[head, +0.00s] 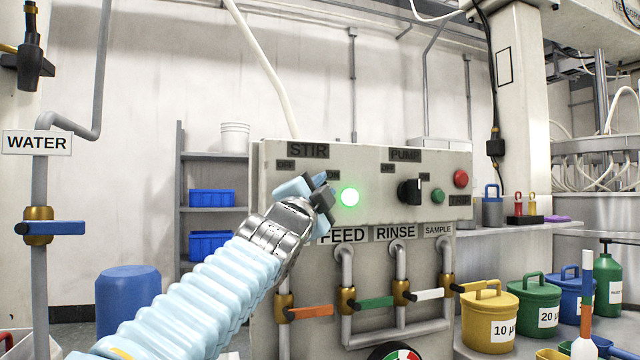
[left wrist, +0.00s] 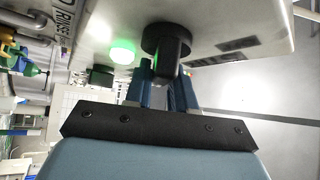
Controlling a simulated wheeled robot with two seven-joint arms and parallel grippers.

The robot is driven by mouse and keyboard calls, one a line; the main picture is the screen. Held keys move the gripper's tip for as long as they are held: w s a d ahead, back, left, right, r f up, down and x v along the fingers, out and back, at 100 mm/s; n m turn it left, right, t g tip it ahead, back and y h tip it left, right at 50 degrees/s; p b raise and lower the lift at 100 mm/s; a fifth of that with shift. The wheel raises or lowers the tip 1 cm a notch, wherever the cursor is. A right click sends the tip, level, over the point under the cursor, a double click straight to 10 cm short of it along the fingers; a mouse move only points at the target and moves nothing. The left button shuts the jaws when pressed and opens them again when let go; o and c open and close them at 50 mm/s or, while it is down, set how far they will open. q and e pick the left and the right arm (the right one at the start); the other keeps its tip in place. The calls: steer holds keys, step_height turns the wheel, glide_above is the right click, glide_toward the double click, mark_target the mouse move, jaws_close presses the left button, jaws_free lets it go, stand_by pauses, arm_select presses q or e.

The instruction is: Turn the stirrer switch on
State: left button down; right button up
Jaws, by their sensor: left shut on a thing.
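The grey control panel (head: 360,158) carries a STIR label (head: 308,150) at its upper left. My left gripper (head: 318,190) is up against the panel below that label, and its arm hides much of the stirrer switch. In the left wrist view the black stirrer switch (left wrist: 167,40) sticks out from the panel. The blue fingers (left wrist: 163,85) are shut on the handle of the switch, one on each side. A green lamp (head: 349,197) just right of the gripper is lit; it also glows in the left wrist view (left wrist: 122,51). My right gripper is not in view.
Right of the lamp are the black pump switch (head: 409,191), a small green button (head: 437,196) and a red button (head: 461,178). Below are pipes with orange (head: 311,311), green (head: 377,302) and white (head: 428,294) valve handles. Lidded pots (head: 489,325) stand at the right.

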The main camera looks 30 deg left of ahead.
arm_select(q)
steer(key=shift+h, duration=0.3)
steer(key=c, duration=1)
jaws_free()
steer(key=shift+c, duration=0.2)
steer(key=shift+f, duration=0.1)
steer(key=b+v, duration=0.5)
steer(key=v, duration=0.8)
steer(key=shift+s+d, duration=0.2)
steer(key=shift+s, duration=0.25)
